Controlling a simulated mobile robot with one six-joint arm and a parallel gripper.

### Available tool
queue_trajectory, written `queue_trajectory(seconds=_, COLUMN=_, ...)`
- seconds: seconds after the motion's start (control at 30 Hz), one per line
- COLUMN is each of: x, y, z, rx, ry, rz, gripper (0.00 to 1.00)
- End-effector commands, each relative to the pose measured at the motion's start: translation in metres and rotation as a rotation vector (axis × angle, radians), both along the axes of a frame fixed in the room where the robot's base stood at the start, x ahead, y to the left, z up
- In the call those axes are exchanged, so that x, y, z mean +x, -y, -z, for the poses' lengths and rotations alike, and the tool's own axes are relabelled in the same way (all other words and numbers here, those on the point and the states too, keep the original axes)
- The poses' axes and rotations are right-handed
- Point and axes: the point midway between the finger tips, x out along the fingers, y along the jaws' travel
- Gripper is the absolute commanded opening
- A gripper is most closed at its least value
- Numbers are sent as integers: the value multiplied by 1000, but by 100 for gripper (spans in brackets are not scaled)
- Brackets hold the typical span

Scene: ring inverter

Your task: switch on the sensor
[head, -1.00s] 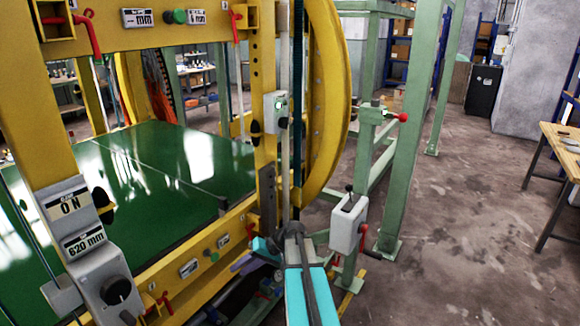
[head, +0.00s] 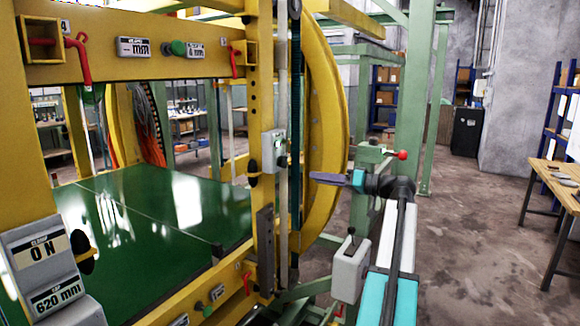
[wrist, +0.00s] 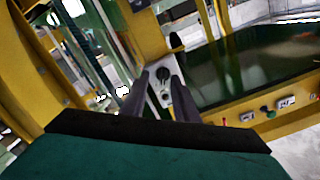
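A small pale box (head: 273,151) that looks like the sensor is fixed to the yellow post, left of the vertical rail. A small greenish mark shows on its face, too small to read. My gripper (head: 312,178) is to its right and a little lower, pointing left and apart from it in the picture. In the wrist view my gripper's dark fingers (wrist: 163,76) are spread with nothing held. Beyond them is a grey box with a dark round knob (wrist: 164,74); I cannot tell for sure which box it is.
A yellow ring (head: 328,110) and a green post (head: 406,100) stand close to my gripper. A grey box with a lever (head: 350,268) is below. Open floor (head: 470,230) lies right.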

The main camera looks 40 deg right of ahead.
Motion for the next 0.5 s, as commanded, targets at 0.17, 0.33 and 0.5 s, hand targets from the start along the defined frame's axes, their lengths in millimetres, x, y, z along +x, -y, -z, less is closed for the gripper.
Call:
queue_trajectory(seconds=0.17, x=-22, y=12, z=-32, rx=-38, ry=57, rz=16, gripper=27)
queue_trajectory(seconds=0.33, x=-26, y=13, z=-36, rx=-42, ry=65, rz=18, gripper=27)
queue_trajectory(seconds=0.5, x=-27, y=14, z=-36, rx=-41, ry=64, rz=20, gripper=27)
